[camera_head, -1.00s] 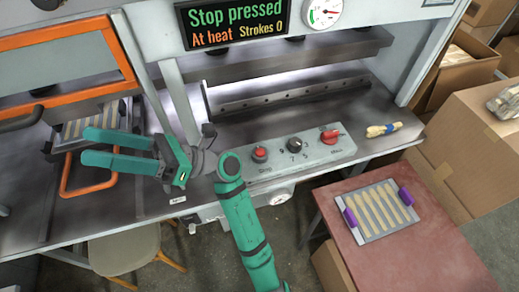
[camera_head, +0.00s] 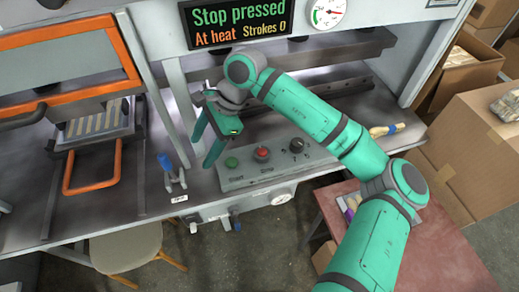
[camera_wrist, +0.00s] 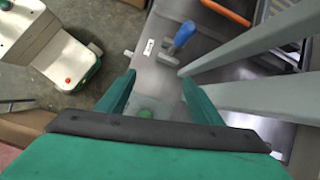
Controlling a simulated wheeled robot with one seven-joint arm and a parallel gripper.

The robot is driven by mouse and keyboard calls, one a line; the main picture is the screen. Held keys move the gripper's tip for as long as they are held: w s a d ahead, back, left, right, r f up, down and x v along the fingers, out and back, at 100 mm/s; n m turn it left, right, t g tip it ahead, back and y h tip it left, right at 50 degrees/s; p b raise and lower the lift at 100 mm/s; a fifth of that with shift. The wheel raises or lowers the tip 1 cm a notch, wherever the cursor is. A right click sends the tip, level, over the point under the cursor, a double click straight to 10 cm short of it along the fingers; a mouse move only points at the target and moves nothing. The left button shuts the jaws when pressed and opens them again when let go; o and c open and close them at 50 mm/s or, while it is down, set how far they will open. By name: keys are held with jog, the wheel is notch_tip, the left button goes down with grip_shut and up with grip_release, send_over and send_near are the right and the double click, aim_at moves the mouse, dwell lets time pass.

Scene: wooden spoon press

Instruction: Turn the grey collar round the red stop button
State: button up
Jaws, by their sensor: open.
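The red stop button (camera_head: 262,153) sits on the grey control panel (camera_head: 240,181), between a green button (camera_head: 231,162) and a black knob (camera_head: 296,145). The grey collar round the red button is too small to make out clearly. My gripper (camera_head: 203,151) is open and empty. Its fingers point down at the panel's left end, left of the red button and apart from it. The red stop button is not seen there.
The display (camera_head: 236,22) reads "Stop pressed", "At heat", "Strokes 0". A blue-handled clamp (camera_head: 165,162) stands left of the panel. An orange-framed guard (camera_head: 72,60) is at left. My arm covers the panel's right end and much of the red table (camera_head: 450,235).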

aim_at(262, 151)
jog(key=w+d+t+h, duration=0.1)
jog(key=w+d+h, duration=0.2)
jog(key=d, duration=0.5)
jog(key=w+d+t+h, duration=0.1)
jog(key=w+d+h, duration=0.2)
jog(key=d, duration=0.5)
notch_tip(262, 151, down, 10)
jog(key=shift+a+r, duration=0.1)
jog(key=shift+a, duration=0.05)
jog(key=c, duration=1.1)
